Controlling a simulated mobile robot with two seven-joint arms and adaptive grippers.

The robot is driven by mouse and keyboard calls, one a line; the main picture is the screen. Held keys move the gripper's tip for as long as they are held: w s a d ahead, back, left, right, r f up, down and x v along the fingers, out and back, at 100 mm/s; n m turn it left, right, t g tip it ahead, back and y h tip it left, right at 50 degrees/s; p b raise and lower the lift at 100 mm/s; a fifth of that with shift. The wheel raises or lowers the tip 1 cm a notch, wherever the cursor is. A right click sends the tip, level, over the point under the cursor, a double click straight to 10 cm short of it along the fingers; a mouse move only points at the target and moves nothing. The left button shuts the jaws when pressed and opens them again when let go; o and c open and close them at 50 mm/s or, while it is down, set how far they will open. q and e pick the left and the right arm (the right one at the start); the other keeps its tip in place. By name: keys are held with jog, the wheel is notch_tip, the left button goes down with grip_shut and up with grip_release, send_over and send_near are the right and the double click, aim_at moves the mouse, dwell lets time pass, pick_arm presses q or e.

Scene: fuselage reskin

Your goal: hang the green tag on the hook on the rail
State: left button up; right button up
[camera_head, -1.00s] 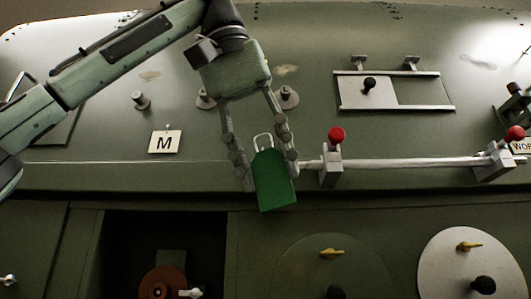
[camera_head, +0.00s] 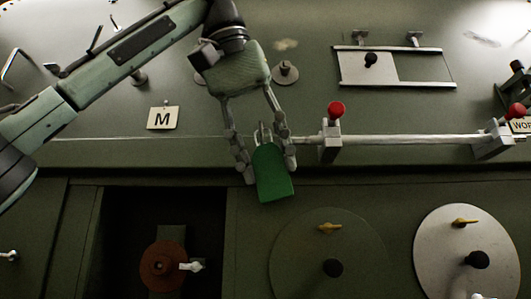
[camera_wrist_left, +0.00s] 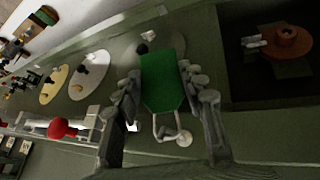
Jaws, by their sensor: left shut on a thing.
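The green tag (camera_head: 271,174) hangs between the fingers of my left gripper (camera_head: 266,165), with its wire loop at the top. The gripper is shut on the tag's sides. In the left wrist view the tag (camera_wrist_left: 164,80) is between the two fingers (camera_wrist_left: 165,92), and its loop (camera_wrist_left: 168,132) points down the picture. The pale rail (camera_head: 410,139) runs to the right from beside the gripper. I cannot make out a hook clearly; the area by the loop is partly hidden by the fingers. I cannot tell whether the loop touches anything. My right gripper is not in view.
A clamp with a red knob (camera_head: 336,109) stands on the rail just right of my gripper. An "M" plate (camera_head: 163,118) is on the panel to the left. Below are a dark recess with a brown round part (camera_head: 163,265) and round covers (camera_head: 467,248).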

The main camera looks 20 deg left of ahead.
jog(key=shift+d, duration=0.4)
pick_arm(q)
jog(key=o, duration=0.9)
jog(key=v, duration=0.7)
jog(key=shift+s+r, duration=0.15)
jog(key=shift+r, duration=0.05)
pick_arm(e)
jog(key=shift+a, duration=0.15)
